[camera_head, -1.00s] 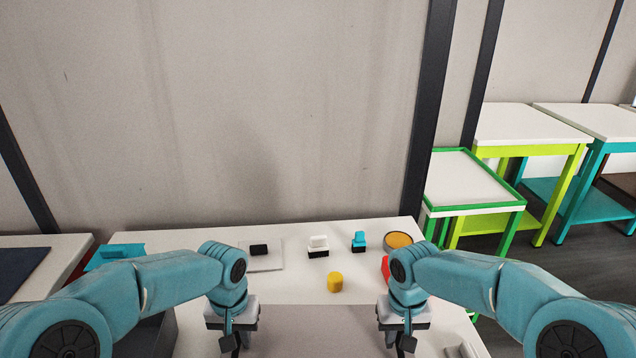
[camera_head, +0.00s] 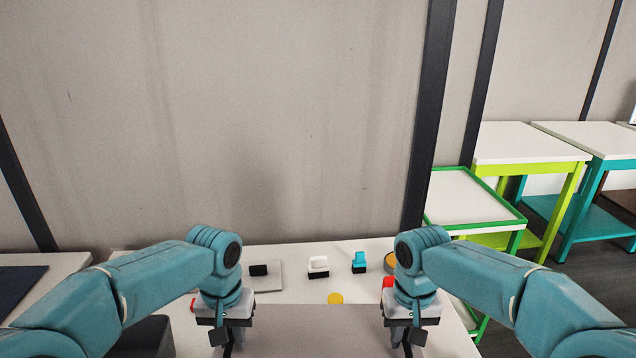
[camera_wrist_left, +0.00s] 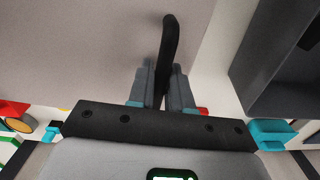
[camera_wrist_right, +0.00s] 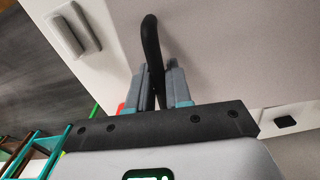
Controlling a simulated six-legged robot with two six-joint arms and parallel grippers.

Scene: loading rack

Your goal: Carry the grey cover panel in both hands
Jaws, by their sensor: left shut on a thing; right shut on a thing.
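The grey cover panel (camera_head: 315,335) spans between my two grippers at the bottom of the head view; its near part is cut off. My left gripper (camera_head: 230,340) is shut on a black handle (camera_wrist_left: 168,50) at the panel's left side. My right gripper (camera_head: 407,338) is shut on another black handle (camera_wrist_right: 151,50) at its right side. The panel also fills the upper left of the left wrist view (camera_wrist_left: 80,50) and the upper right of the right wrist view (camera_wrist_right: 225,45). Its far edge looks roughly level.
A dark bin (camera_head: 148,338) stands left. A green-framed table (camera_head: 470,195) stands right.

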